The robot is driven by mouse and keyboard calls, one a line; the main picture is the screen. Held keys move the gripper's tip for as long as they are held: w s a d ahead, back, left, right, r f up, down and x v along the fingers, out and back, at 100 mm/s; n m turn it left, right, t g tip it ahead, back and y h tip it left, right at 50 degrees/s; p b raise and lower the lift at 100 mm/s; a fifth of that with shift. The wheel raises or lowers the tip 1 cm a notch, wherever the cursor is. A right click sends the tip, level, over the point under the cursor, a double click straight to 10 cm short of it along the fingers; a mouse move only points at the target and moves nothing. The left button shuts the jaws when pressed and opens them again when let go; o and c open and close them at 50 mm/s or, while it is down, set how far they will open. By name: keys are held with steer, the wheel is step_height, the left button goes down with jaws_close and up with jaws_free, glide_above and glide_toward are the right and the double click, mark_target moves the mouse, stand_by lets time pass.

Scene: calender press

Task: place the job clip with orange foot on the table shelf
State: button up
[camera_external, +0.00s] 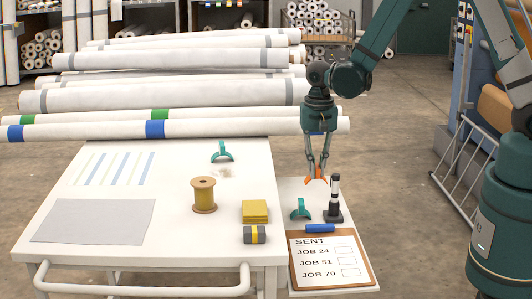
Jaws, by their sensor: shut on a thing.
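My gripper (316,172) points down over the far part of the white side shelf (292,187), to the right of the table (120,255). It is shut on the job clip with orange foot (315,180), of which a small orange part shows between and below the fingertips. The fingers hide the rest of the clip. I cannot tell whether it touches the shelf or is just above it. A teal clip (300,208) stands on the shelf, nearer the camera. Another teal clip (222,152) stands on the table near its back edge.
A black-and-white stamp (334,203) stands close to my gripper on the right. A clipboard (329,262) and blue marker (320,228) lie in front. On the table are a thread spool (204,195), yellow pad (254,211) and grey-yellow block (254,234). Long rolls (180,95) lie behind.

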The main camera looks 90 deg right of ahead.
mark_target(315, 165)
steer(key=shift+f, duration=1.4)
steer(key=shift+f+b, duration=0.1)
steer(key=shift+b, duration=0.2)
steer(key=shift+f+b, duration=0.5)
steer(key=shift+f, duration=1.3)
steer(key=shift+f, duration=0.15)
steer(key=o, duration=0.8)
steer(key=shift+c, duration=0.2)
steer(key=shift+r+p, duration=1.7)
steer(key=shift+r, duration=4.5)
